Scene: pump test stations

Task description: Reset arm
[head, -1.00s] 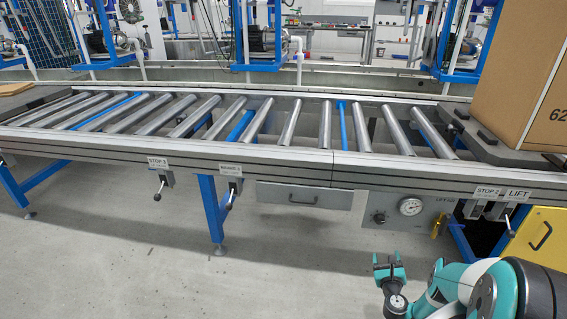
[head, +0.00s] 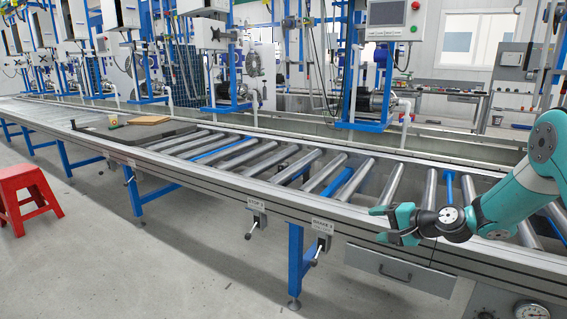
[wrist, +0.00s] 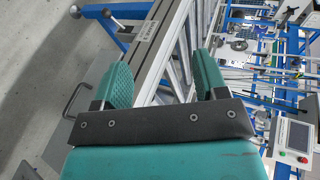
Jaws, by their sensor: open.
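My teal arm reaches in from the right in the head view. My gripper (head: 383,224) is open and empty, in front of the near rail of the roller conveyor (head: 200,178). The wrist view shows both teal finger pads (wrist: 160,82) spread apart, with the conveyor's rail behind the gap between them. No object is between the fingers.
A red stool (head: 27,195) stands on the floor at left. A lever under the BRAKE label (head: 321,245) and a STOP lever (head: 254,225) hang below the rail. A drawer (head: 398,270) is under my gripper. A brown board (head: 148,120) lies farther along. The floor in front is mostly clear.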

